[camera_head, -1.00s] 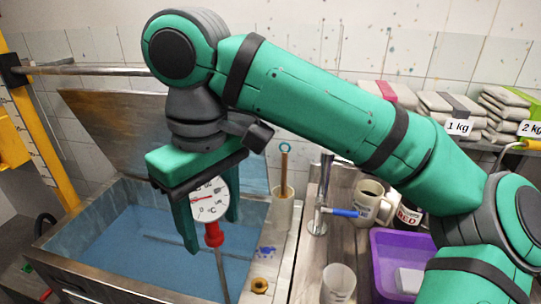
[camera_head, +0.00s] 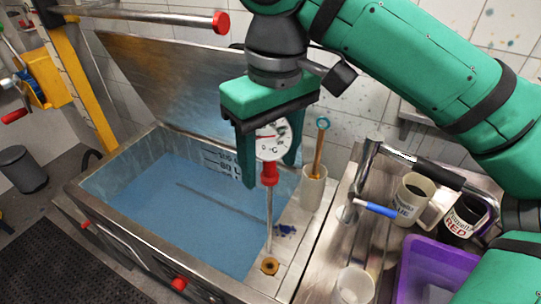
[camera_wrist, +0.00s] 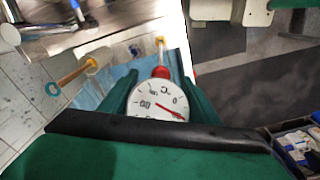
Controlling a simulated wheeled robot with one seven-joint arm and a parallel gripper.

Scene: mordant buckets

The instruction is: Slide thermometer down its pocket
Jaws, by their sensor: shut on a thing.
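My gripper (camera_head: 269,174) is shut on the thermometer (camera_head: 271,143), a round white dial with a red needle, a red collar and a thin metal stem. The stem hangs roughly upright below the fingers. Its lower end meets the brass-rimmed pocket (camera_head: 270,267) on the tank's right ledge in the head view; I cannot tell whether the tip is inside or just above the hole. In the wrist view the dial (camera_wrist: 158,103) sits between the fingers, and the stem points away toward the pocket, whose rim is hard to make out.
The metal tank (camera_head: 135,250) holds blue liquid, its lid raised behind. A pale holder (camera_head: 313,190) with a wooden-handled tool stands on the ledge behind the pocket. To the right are a tap (camera_head: 372,208), mugs (camera_head: 411,199), a cup (camera_head: 354,286) and a purple tub (camera_head: 440,262).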

